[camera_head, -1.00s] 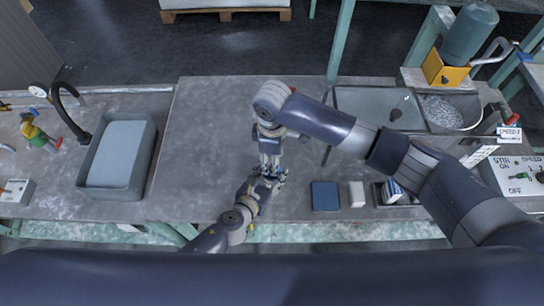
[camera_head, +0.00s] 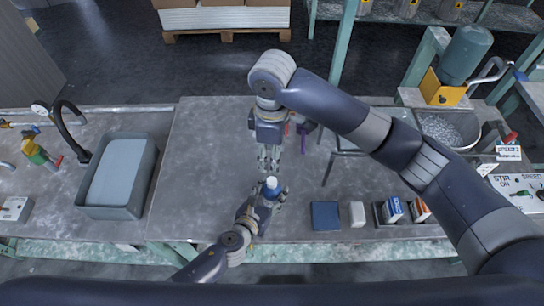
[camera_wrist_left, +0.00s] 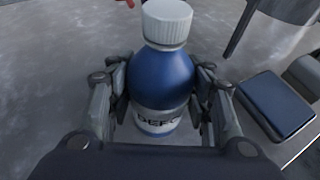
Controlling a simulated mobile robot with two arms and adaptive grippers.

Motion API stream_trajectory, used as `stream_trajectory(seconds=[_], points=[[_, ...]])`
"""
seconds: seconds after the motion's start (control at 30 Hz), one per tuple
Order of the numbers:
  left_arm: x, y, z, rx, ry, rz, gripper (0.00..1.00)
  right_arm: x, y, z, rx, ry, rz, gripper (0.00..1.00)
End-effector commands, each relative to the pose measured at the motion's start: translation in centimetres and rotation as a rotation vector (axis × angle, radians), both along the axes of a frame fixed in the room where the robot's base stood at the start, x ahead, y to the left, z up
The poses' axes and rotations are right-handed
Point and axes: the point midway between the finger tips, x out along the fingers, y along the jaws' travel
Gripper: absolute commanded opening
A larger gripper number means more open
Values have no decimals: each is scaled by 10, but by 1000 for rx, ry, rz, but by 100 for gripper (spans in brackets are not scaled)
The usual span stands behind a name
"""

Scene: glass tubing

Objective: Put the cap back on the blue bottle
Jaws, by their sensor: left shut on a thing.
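The blue bottle (camera_head: 272,190) stands upright with a white ribbed cap (camera_wrist_left: 167,24) sitting straight on its top. In the left wrist view, a pale label crosses the lower part of the bottle (camera_wrist_left: 160,75). My left gripper (camera_head: 271,196) is shut on the bottle, one finger on each side of its body. My right gripper (camera_head: 268,160) is just beyond the bottle in the head view, apart from the cap. I cannot tell whether its fingers are open or shut. How tightly the cap sits cannot be seen.
A dark blue pad (camera_head: 325,215), a white block (camera_head: 357,213) and a tray with small boxes (camera_head: 393,209) lie to the right. A purple object (camera_head: 304,142) is behind the right gripper. A grey tub (camera_head: 117,177) stands left. The bench's left-middle is clear.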

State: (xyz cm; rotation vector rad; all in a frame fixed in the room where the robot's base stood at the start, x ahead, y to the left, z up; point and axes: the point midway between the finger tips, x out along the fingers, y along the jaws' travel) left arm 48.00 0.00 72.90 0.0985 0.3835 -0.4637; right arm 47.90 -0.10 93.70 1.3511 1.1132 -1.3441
Motion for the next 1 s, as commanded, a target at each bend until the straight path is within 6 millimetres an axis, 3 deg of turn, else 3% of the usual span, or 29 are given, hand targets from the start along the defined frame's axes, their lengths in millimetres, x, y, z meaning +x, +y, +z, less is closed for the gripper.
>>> stream_trajectory(seconds=[0.17, 0.2, 0.27, 0.7, 1.0], points=[[-1, 1, -1, 2, 1, 1, 0, 0, 0, 0, 0, 0, 0, 45], [-1, 1, -1, 2, 1, 1, 56, 0, 0, 0, 0, 0, 0, 45], [0, 1, -1, 2, 1, 1, 70, 0, 0, 0, 0, 0, 0, 45], [-4, 2, 1, 1, 0, 0, 71, 0, 0, 0, 0, 1, 1, 45], [-43, 22, 18, 3, 2, -2, 71, 0, 0, 0, 0, 1, 1, 45]])
